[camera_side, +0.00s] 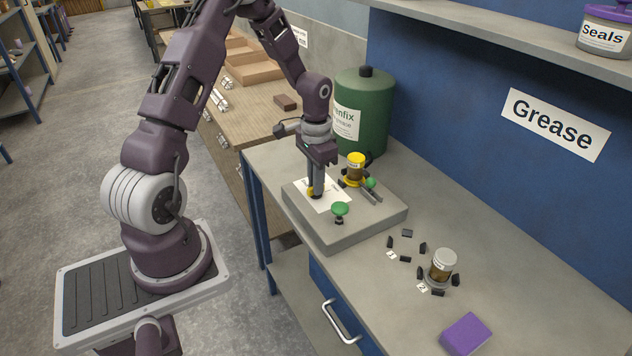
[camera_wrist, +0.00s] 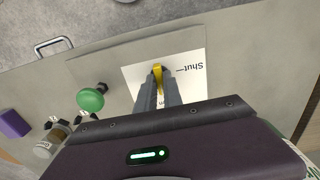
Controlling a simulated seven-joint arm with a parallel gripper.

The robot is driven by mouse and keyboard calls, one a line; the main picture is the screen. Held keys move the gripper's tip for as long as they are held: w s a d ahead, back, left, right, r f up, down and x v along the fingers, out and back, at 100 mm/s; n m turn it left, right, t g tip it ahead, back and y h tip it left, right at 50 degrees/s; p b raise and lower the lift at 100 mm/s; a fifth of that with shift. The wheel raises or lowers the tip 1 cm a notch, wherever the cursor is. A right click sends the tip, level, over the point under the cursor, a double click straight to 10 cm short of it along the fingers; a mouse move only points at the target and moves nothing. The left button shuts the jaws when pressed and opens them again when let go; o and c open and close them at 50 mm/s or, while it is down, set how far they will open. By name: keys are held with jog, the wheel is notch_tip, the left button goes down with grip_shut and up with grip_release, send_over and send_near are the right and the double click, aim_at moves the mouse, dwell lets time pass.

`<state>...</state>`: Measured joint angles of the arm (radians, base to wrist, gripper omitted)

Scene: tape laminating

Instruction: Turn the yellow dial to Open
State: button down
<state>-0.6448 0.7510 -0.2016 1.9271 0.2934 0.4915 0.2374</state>
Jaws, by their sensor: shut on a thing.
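The yellow dial (camera_side: 310,191) is on a white label card (camera_side: 331,203) on top of a grey block (camera_side: 360,223). My gripper (camera_side: 317,193) points straight down over it, with its fingers shut on the dial. In the wrist view the dial's yellow handle (camera_wrist: 158,73) shows between the two grey fingers (camera_wrist: 159,96), lying roughly in line with them. The word Shut (camera_wrist: 190,69) is printed upside down on the card to the right of the dial. Another word below, partly hidden by the fingers, shows only its last letter or so.
A green knob (camera_side: 340,209) stands at the block's front, and a smaller green-tipped lever (camera_side: 370,184) behind. A yellow-lidded jar (camera_side: 355,166) is at the block's back edge. A grey-lidded jar (camera_side: 443,265), dark pieces and a purple block (camera_side: 466,333) lie right. A green canister (camera_side: 364,110) stands behind.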

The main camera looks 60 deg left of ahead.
jog(key=c, duration=1.5)
grip_release()
notch_tip(320, 180, up, 7)
jog(key=shift+r, duration=0.1)
jog(key=s+d+r+t+y, duration=0.1)
jog(key=s+d+r, duration=0.2)
jog(key=d+r, duration=0.45)
jog(key=s+d+r+t, duration=0.1)
jog(key=s+d+r, duration=0.2)
jog(key=s, duration=0.2)
jog(key=s+d+r+t, duration=0.2)
jog(key=s+d+r, duration=0.2)
jog(key=s, duration=0.2)
jog(key=s+d+r+t+h, duration=0.1)
jog(key=s+d+r, duration=0.2)
jog(key=s, duration=0.3)
jog(key=shift+d+r+t, duration=0.15)
jog(key=shift+d+t, duration=0.15)
jog(key=shift+d, duration=0.3)
